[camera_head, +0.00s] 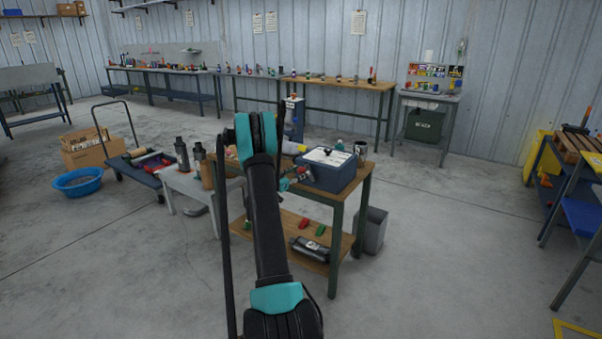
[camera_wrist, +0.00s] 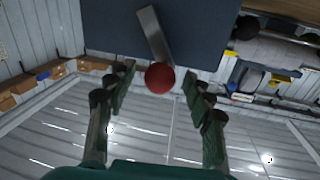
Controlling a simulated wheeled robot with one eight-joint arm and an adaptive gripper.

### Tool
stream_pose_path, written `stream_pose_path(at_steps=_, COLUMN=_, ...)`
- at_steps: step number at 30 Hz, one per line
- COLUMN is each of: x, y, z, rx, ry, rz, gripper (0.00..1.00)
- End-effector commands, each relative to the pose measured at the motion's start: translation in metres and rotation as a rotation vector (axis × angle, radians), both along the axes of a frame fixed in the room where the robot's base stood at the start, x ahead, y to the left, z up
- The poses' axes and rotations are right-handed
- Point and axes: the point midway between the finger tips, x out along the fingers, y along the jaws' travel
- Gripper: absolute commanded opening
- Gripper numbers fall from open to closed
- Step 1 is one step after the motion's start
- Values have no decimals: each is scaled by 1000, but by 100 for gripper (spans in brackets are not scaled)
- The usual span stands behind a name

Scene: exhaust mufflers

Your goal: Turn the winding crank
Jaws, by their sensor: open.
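The winding crank shows in the wrist view as a flat metal arm (camera_wrist: 153,35) with a red ball knob (camera_wrist: 159,77) at its end. It is set against the side of a dark blue-grey box (camera_wrist: 105,28). The box (camera_head: 328,176) stands on a wooden-topped workbench in the head view. My gripper (camera_wrist: 158,82) is open, with one finger on the left and one on the right of the knob. Gaps show on both sides, and I cannot tell how deep the knob sits between the fingers. In the head view my arm hides part of the bench, and my gripper (camera_head: 294,182) is beside the box.
The bench (camera_head: 357,187) has a lower shelf with a muffler (camera_head: 309,249) and red and green items. A grey bin (camera_head: 372,230) stands at its right. A grey table (camera_head: 183,186) with dark cylinders stands at its left.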

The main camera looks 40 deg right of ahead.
Motion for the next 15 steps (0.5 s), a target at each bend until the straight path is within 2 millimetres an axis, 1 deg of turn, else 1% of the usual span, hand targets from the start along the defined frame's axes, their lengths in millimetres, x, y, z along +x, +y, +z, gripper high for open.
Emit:
stream_pose_path(at_steps=1, x=1, y=-6, z=0, rx=0, ry=0, rz=0, gripper=52)
stream_pose_path(at_steps=3, x=3, y=-11, z=0, rx=0, ry=0, rz=1, gripper=52)
stream_pose_path(at_steps=6, x=3, y=-15, z=0, rx=0, ry=0, rz=1, gripper=52)
stream_pose_path(at_steps=14, x=4, y=-16, z=0, rx=0, ry=0, rz=1, gripper=52)
stream_pose_path(at_steps=15, x=4, y=-16, z=0, rx=0, ry=0, rz=1, gripper=51)
